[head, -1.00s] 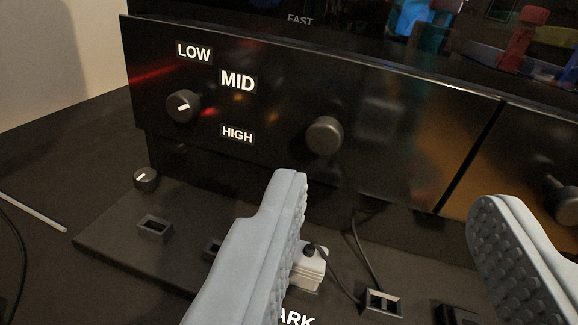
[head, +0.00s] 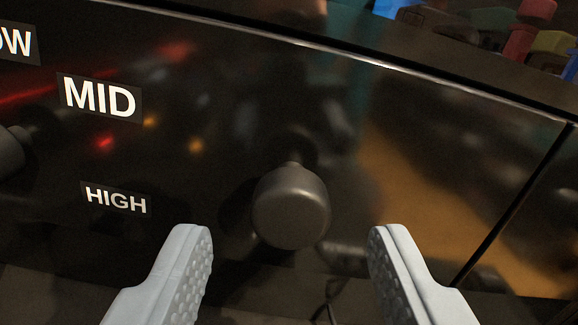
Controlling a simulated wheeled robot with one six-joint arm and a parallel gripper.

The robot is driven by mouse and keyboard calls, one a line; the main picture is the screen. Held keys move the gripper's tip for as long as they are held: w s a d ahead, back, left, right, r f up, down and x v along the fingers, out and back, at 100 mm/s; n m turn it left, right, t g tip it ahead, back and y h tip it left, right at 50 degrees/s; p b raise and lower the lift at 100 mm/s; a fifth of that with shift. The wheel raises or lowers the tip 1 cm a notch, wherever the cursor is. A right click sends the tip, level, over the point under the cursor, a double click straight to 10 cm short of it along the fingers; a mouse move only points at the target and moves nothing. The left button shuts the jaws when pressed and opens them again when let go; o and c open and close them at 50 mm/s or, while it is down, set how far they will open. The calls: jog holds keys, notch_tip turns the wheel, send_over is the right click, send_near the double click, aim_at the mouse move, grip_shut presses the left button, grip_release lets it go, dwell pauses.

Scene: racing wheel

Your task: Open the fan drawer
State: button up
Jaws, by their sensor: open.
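The fan drawer has a glossy black front (head: 330,130) that fills most of the head view. A round dark grey knob (head: 291,206) sticks out from this front, near the middle of the picture. My gripper (head: 291,245) is open, with one grey finger to the left of the knob and one to the right. The knob shows between the fingertips, with a gap on both sides and no visible touch. The drawer's top edge shows as a light line, and the front looks flush and closed.
Labels MID (head: 99,97) and HIGH (head: 115,199) are on the front at left, with a dial (head: 8,150) cut off at the left edge. A vertical seam (head: 515,215) runs at right. Blurred coloured objects stand above the top edge.

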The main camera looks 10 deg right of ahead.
aim_at(291, 226)
jog(key=shift+w, duration=1.5)
